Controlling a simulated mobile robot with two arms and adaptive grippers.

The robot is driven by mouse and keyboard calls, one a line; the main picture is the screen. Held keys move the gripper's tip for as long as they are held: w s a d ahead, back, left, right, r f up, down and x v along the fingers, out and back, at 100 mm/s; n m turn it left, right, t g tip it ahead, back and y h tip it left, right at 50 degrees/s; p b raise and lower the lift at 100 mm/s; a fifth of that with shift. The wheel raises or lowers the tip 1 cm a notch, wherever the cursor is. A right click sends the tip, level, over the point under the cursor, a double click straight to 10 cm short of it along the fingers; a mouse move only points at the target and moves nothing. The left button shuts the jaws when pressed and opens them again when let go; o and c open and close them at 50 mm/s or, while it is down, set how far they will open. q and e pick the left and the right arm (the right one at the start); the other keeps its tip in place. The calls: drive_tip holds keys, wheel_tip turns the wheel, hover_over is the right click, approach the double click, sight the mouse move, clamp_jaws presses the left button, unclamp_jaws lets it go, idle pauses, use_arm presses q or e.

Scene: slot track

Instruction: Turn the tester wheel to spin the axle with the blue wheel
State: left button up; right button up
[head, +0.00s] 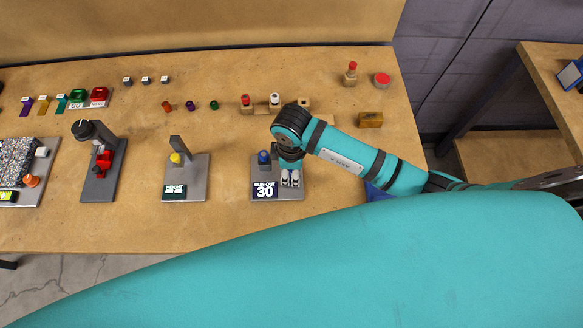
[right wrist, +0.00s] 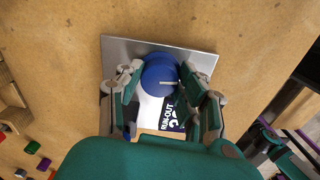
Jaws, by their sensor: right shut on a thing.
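The run-out tester is a grey metal plate (head: 258,193) with a label reading RUN-OUT 30, and its plate also shows in the right wrist view (right wrist: 117,50). A blue wheel (head: 264,158) stands on it, and in the right wrist view the blue wheel (right wrist: 160,70) lies between my fingers, with a thin pale axle end (right wrist: 168,83) in front. My right gripper (head: 288,163) comes down over the tester, and in the right wrist view its fingers (right wrist: 160,88) are shut on the blue wheel. The finger contact is partly hidden. My left gripper is out of view.
A plate with a HEIGHT label (head: 186,188) and a yellow part stands to the left. Farther left is a dark stand with a red part (head: 104,160). Small pegs and wheels line the back. A yellow-brown block (head: 370,120) lies right.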

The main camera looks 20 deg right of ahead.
drive_tip(key=shift+w+r, duration=0.1)
idle(0.3)
drive_tip(key=o, duration=1.1)
drive_tip(key=shift+o, duration=0.2)
wheel_tip(320, 180, up, 12)
